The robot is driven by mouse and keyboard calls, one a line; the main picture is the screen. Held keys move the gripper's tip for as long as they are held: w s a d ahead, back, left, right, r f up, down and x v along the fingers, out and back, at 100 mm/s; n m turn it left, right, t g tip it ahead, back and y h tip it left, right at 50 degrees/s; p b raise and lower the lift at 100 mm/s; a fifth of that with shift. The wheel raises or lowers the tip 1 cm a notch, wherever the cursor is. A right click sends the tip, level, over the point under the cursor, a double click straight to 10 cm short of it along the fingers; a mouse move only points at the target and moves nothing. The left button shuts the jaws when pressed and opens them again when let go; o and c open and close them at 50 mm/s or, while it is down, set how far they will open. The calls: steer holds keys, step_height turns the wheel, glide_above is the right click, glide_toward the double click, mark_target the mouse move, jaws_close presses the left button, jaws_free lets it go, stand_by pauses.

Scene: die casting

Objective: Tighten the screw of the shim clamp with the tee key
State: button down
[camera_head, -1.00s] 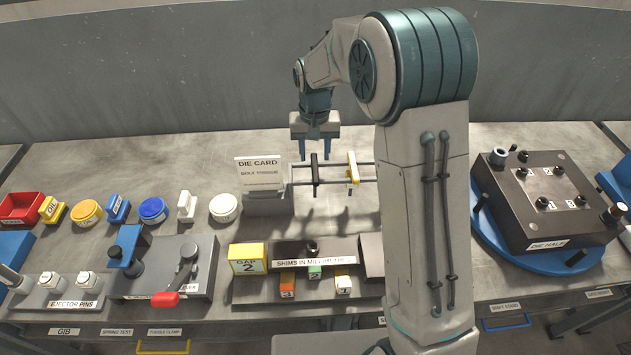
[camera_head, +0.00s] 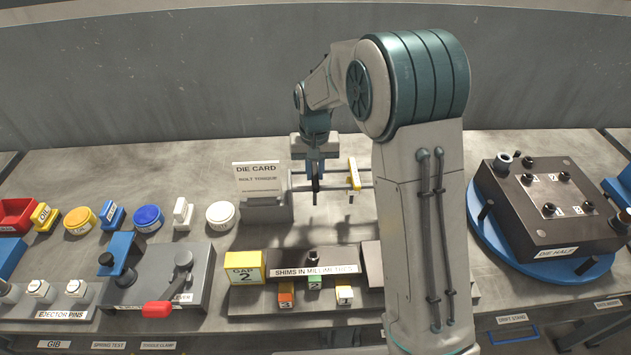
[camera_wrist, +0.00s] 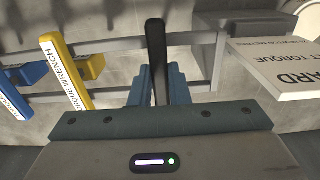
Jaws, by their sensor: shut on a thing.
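The black tee key (camera_head: 316,188) is at the rack (camera_head: 345,187) behind the shim station. My gripper (camera_head: 315,172) has come down over it, fingers pointing down, and is shut on it. In the wrist view the dark bar of the key (camera_wrist: 156,50) stands between the blue-grey fingers (camera_wrist: 157,88). The key's lower end is small and partly hidden. A black screw-like knob (camera_head: 312,258) stands on the dark block behind the label "SHIMS IN MILLIMETRES" (camera_head: 315,271); I take this for the shim clamp. My arm hides part of its right side.
The die card (camera_head: 257,177) stands close on the left. A yellow "GAP 2" block (camera_head: 244,268) and several small shims (camera_head: 286,292) sit in front. The die half (camera_head: 545,205) is at right.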

step_height(320, 180, up, 12)
steer(key=p, duration=0.8)
stand_by(0.4)
stand_by(0.4)
